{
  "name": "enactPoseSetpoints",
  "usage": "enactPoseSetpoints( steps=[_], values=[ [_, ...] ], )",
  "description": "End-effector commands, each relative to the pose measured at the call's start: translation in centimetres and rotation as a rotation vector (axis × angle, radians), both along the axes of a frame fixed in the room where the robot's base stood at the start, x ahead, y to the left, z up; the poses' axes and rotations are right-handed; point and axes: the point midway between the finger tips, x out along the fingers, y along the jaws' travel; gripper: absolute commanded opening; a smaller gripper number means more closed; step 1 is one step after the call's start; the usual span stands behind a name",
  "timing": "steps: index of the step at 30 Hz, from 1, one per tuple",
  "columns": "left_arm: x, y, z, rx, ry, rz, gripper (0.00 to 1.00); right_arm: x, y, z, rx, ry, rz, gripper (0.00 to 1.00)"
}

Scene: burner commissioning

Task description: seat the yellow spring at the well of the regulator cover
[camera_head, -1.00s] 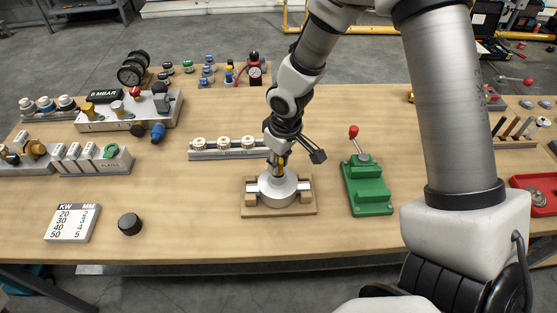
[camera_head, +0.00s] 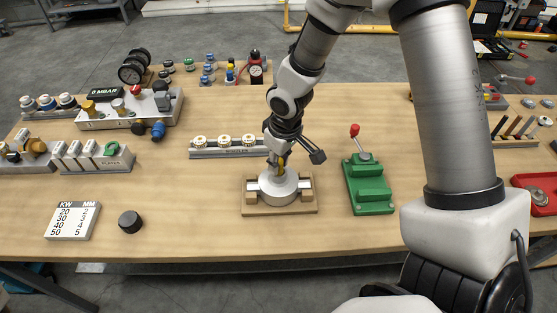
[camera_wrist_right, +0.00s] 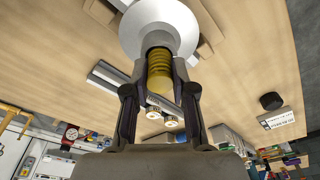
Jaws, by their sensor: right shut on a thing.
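The yellow spring (camera_wrist_right: 159,77) is between the fingers of my right gripper (camera_wrist_right: 158,88), which is shut on it. In the head view only a small bit of the yellow spring (camera_head: 282,161) shows beside my right gripper (camera_head: 278,166). The regulator cover (camera_head: 278,190) is a round light-grey body on a wooden cradle, directly below the gripper. In the wrist view the spring's far end meets the middle of the pale round cover (camera_wrist_right: 157,27). The well itself is hidden, so I cannot tell how deep the spring sits. My left gripper is not in view.
A wooden cradle (camera_head: 249,211) holds the cover. A green fixture with a red-knobbed lever (camera_head: 367,186) stands close on the right. A rail with several white-and-brass parts (camera_head: 228,153) lies behind left. A black puck (camera_head: 130,222) and a number plate (camera_head: 72,221) lie at front left.

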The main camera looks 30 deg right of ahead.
Motion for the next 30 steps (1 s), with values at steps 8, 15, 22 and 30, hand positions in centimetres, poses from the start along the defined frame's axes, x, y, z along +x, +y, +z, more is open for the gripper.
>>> enactPoseSetpoints(
  steps=[8,15,22,30],
  values=[
    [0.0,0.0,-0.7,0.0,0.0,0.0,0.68,0.0,0.0,-0.7,0.0,0.0,0.0,0.0],
    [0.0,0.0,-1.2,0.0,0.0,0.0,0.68,0.0,0.0,-1.3,0.0,0.0,0.0,0.0],
    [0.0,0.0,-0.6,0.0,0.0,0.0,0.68,0.0,0.0,-0.6,0.0,0.0,0.0,0.0],
    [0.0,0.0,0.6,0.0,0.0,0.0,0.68,0.0,0.0,0.7,0.0,0.0,0.001,0.0]
  ],
)
